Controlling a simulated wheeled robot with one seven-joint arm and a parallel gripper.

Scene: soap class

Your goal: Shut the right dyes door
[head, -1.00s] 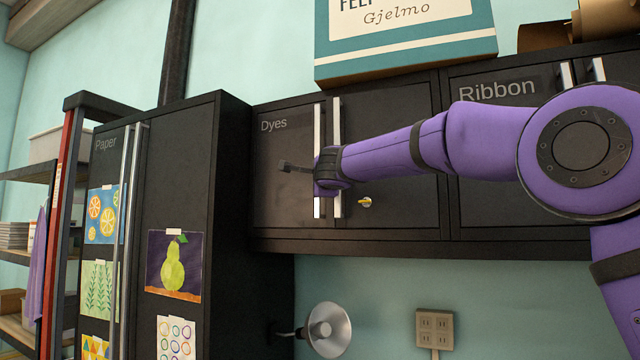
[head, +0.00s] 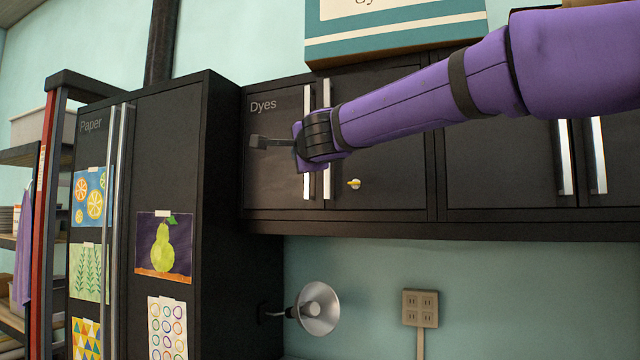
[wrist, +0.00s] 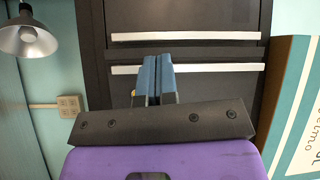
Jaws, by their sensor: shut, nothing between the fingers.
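The Dyes cabinet is black with two doors and upright silver handles side by side. Its right door (head: 395,185), with a small yellow-and-white key or knob (head: 354,184), looks flush with the frame in the head view; no clear gap shows. The left door (head: 270,185) also looks flush. In the wrist view the cabinet is turned sideways, with the right door (wrist: 215,85) below. My gripper (wrist: 158,60) has its blue fingers together and empty, in front of the right door's handle (wrist: 195,69). Whether they touch it I cannot tell. In the head view my wrist hides the fingertips and part of the handles.
A tall black Paper cabinet (head: 170,130) with pictures stands at the left. A teal box (head: 400,35) sits on top of the wall cabinets. A lamp (head: 318,308) and an outlet (head: 420,308) are below. Another cabinet door (head: 505,165) is at the right.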

